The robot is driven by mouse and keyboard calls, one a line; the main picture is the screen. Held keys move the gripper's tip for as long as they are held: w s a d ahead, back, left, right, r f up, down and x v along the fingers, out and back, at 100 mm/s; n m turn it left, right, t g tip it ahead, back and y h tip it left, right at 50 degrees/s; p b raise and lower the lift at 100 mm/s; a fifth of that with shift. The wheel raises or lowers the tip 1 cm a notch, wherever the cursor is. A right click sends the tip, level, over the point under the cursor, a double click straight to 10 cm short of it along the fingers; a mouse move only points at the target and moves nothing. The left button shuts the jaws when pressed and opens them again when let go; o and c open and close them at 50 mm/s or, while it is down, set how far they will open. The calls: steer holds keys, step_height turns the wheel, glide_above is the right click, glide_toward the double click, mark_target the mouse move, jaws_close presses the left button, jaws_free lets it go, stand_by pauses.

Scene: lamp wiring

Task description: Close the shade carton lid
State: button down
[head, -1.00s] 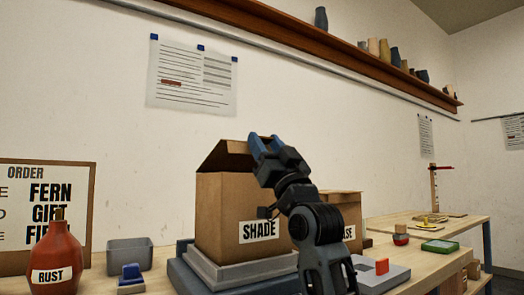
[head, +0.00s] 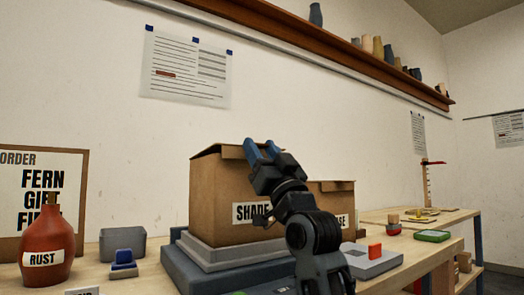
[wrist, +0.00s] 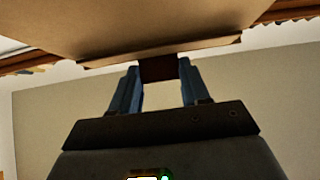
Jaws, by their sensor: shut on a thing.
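The brown shade carton (head: 212,195), labelled SHADE, stands on a grey stepped base. Its lid (head: 228,151) lies nearly level across the top, with its front lip over the front edge. My gripper (head: 262,149) is at the upper front edge of the carton. In the wrist view its two blue fingers (wrist: 160,66) are shut on a dark brown tab (wrist: 159,73) at the lid's edge. The lid's edge (wrist: 120,58) runs across just above the fingers. Any small gap under the lid cannot be judged.
A second carton (head: 333,200) stands right of the shade carton, partly behind my arm. A rust bottle (head: 46,255), a grey bin (head: 122,244) and a blue block (head: 123,260) are at left. A grey device with an orange block (head: 374,252) is at right.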

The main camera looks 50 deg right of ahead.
steer(key=c, duration=0.5)
jaws_free()
steer(key=shift+f, duration=0.1)
steer(key=v, duration=0.7)
steer(key=shift+s+f, duration=0.25)
steer(key=shift+s, duration=0.05)
steer(key=shift+s+a, duration=0.1)
